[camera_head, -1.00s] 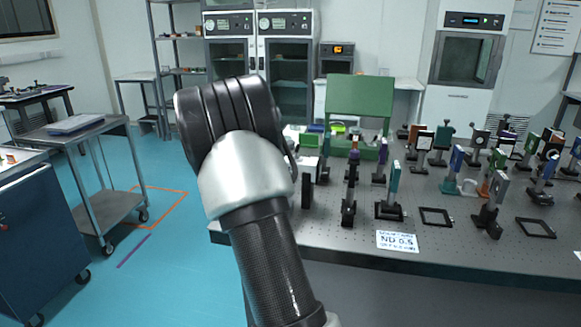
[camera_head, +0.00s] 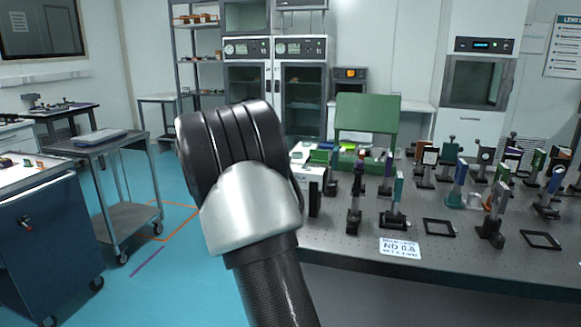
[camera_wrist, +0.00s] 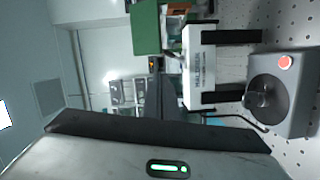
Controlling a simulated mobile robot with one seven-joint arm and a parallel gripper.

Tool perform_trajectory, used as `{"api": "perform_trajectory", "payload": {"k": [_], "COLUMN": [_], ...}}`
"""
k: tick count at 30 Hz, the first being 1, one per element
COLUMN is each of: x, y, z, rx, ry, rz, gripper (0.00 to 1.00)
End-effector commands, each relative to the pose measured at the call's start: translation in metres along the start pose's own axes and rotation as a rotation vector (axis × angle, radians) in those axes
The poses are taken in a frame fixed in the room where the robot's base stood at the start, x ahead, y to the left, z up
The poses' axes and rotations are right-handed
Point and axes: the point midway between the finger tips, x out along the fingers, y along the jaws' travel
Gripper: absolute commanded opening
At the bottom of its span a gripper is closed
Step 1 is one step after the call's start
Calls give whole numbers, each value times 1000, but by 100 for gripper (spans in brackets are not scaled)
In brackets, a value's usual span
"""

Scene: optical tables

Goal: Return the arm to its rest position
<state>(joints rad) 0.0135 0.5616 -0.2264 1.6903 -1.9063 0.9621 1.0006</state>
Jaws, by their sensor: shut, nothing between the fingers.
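My arm (camera_head: 250,215) rises from the bottom of the head view, with a black ribbed joint at its top and a silver shell below. It stands in front of the left end of the optical table (camera_head: 350,255). My gripper's fingers show in neither view. In the wrist view, a pale grey surface with a green light, likely my own arm, fills the bottom. No held object is visible.
The perforated table carries several optics in mounts, a label card (camera_head: 400,247), a green panel (camera_head: 367,115) and a white device on black legs (camera_wrist: 199,68). A grey base with a red button (camera_wrist: 285,62) is near it. A cart (camera_head: 125,160) and blue cabinet (camera_head: 45,235) stand left.

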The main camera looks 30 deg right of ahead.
Motion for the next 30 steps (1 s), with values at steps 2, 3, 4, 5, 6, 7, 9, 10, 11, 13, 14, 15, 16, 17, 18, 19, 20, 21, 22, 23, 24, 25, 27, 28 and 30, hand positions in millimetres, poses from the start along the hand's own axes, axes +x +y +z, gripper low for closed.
{"api": "perform_trajectory", "payload": {"k": [2, 3, 4, 5, 6, 7, 9, 10, 11, 13, 14, 15, 16, 17, 18, 19, 20, 21, 22, 23, 24, 25, 27, 28, 30], "x": [-3, -4, -4, -5, -5, -5, -5, -5, -5, -5, -5, -5, -5, -5, -5, -5, -5, -5, -5, -6, -7, -9, -18, -25, -46], "y": [0, 0, 0, 1, 1, 1, 1, 1, 1, 1, 1, 1, 1, 1, 1, 1, 1, 1, 1, 2, 4, 6, 14, 18, 26], "z": [-2, -3, -4, -4, -4, -4, -4, -4, -4, -4, -4, -4, -4, -4, -4, -4, -4, -4, -4, -4, -1, 2, 17, 26, 52], "rx": [1, 1, 1, 1, 1, 1, 1, 1, 1, 1, 1, 1, 1, 1, 1, 1, 1, 1, 1, 2, 7, 14, 41, 58, 106], "ry": [-1, -1, -1, -1, -1, -2, -2, -2, -2, -2, -2, -2, -2, -2, -2, -2, -2, -2, -2, -4, -11, -20, -57, -80, -142], "rz": [0, 0, 1, 1, 1, 1, 1, 1, 1, 1, 1, 1, 1, 1, 1, 1, 1, 1, 1, -1, -6, -14, -49, -73, -153], "gripper": [0, 0, 0, 0, 0, 0, 0, 0, 0, 0, 0, 0, 0, 0, 0, 0, 0, 0, 0, 0, 0, 0, 0, 0, 0]}}
